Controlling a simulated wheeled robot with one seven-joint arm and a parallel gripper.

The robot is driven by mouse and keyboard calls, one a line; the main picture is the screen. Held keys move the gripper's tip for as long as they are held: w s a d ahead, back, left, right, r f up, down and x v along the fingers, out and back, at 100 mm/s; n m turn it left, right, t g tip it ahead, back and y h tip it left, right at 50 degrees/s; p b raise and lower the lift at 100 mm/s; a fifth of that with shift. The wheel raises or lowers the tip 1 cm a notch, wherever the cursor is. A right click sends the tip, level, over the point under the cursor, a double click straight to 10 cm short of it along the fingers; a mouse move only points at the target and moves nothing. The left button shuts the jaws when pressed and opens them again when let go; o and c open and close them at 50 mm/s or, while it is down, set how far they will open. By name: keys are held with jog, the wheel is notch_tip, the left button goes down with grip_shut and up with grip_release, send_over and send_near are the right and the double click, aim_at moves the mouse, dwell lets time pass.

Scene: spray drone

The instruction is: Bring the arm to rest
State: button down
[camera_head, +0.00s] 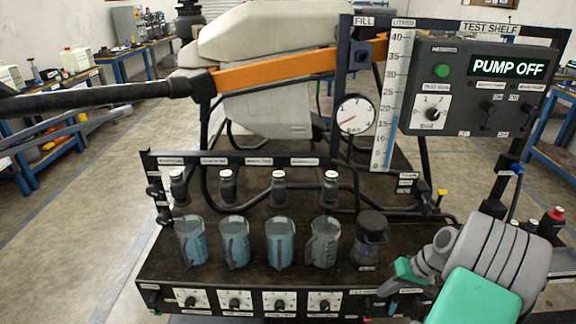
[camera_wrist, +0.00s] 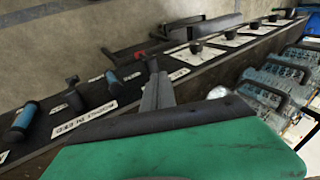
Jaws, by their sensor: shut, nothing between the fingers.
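My arm (camera_head: 495,255), with grey and green links, reaches in from the lower right of the head view and is bent over the right end of the black bench. My gripper (camera_head: 384,289) points down to the left, near the bench's front edge. In the wrist view my gripper (camera_wrist: 152,68) shows as narrow grey fingers lying together, with nothing between them. The fingers are over or close to the front panel with its knobs and labels; whether they touch it I cannot tell.
The bench (camera_head: 215,285) carries several measuring jugs (camera_head: 280,243), a dark lidded container (camera_head: 370,238) and front knobs (camera_head: 234,300). The pump box (camera_head: 475,90) reads PUMP OFF. A gauge (camera_head: 354,115) and level scale (camera_head: 393,95) stand behind. Floor at left is open.

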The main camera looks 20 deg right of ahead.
jog(key=w+a+r+n+g+h+p, duration=0.1)
jog(key=a+r+h+p, duration=0.15)
jog(key=a+r, duration=0.65)
jog(key=w+a+r+n+h+p, duration=0.1)
jog(key=a+r+p, duration=0.2)
jog(key=a+r, duration=0.65)
jog(key=s+a+r+n+t+h+p, duration=0.1)
jog(key=s+a+r+p, duration=0.3)
jog(key=s+a+r, duration=0.4)
jog(key=shift+p+v, duration=0.3)
jog(key=shift+v, duration=0.65)
jog(key=shift+s+a+h, duration=0.15)
jog(key=shift+h, duration=0.1)
